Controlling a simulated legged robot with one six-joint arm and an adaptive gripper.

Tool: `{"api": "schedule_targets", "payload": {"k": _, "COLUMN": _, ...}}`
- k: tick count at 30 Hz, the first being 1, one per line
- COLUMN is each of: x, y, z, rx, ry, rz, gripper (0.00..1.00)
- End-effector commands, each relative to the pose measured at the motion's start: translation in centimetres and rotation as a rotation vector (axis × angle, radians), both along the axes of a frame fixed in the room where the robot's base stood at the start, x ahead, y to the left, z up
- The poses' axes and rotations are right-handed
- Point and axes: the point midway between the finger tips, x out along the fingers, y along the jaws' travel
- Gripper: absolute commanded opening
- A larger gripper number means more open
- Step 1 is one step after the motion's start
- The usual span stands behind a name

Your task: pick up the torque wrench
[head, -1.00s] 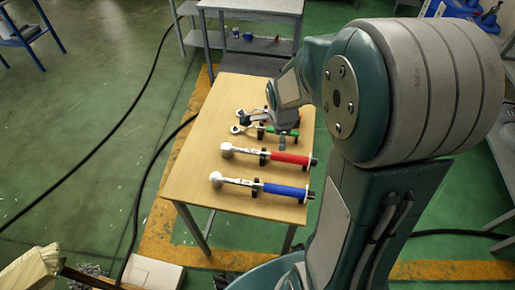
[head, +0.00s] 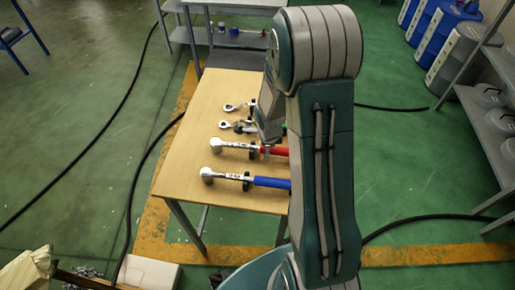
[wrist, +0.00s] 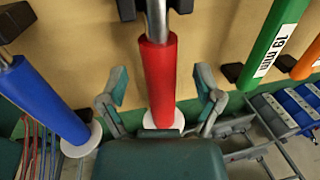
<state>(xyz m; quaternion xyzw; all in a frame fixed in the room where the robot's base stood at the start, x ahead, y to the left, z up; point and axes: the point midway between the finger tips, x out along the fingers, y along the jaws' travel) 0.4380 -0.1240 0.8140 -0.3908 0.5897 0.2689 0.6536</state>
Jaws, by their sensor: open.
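Several torque wrenches lie side by side on a wooden table (head: 185,160). The red-handled wrench (head: 216,145) lies between the blue-handled one (head: 207,174) and the green-handled one (head: 226,125). My gripper (wrist: 160,87) is open, with one finger on each side of the red handle (wrist: 158,65) in the wrist view. The fingers look apart from the handle; their height relative to it is hard to tell. The green handle (wrist: 275,42) reads "19 mm", and an orange handle (wrist: 308,60) lies beyond it. In the head view my arm hides parts of the handles.
Dark supports (wrist: 127,8) hold the wrenches along the table. The blue handle (wrist: 45,100) is close on the left in the wrist view. A grey shelf (head: 240,40) stands behind the table, and another shelf (head: 490,130) stands at the right.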

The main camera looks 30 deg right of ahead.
Motion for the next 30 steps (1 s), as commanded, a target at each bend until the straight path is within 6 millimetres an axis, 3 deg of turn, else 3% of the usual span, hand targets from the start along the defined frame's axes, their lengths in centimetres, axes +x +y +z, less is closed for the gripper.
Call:
{"api": "schedule_targets", "payload": {"k": 4, "x": 0.3, "y": -0.2, "z": -1.7, "rx": 0.000, "ry": 0.000, "rz": 0.000, "gripper": 0.83}}
{"api": "schedule_targets", "payload": {"k": 12, "x": 0.4, "y": -0.2, "z": -2.1, "rx": -0.001, "ry": -0.001, "rz": 0.001, "gripper": 0.83}}
{"api": "schedule_targets", "payload": {"k": 13, "x": 0.4, "y": -0.2, "z": -2.1, "rx": -0.001, "ry": -0.001, "rz": 0.000, "gripper": 0.79}}
{"api": "schedule_targets", "payload": {"k": 14, "x": 0.4, "y": -0.2, "z": -2.1, "rx": -0.001, "ry": -0.001, "rz": 0.001, "gripper": 0.66}}
{"api": "schedule_targets", "payload": {"k": 18, "x": 0.4, "y": -0.2, "z": -2.0, "rx": -0.001, "ry": -0.001, "rz": 0.000, "gripper": 0.03}}
{"api": "schedule_targets", "payload": {"k": 30, "x": 0.5, "y": -0.2, "z": -2.0, "rx": -0.001, "ry": -0.003, "rz": 0.000, "gripper": 0.00}}
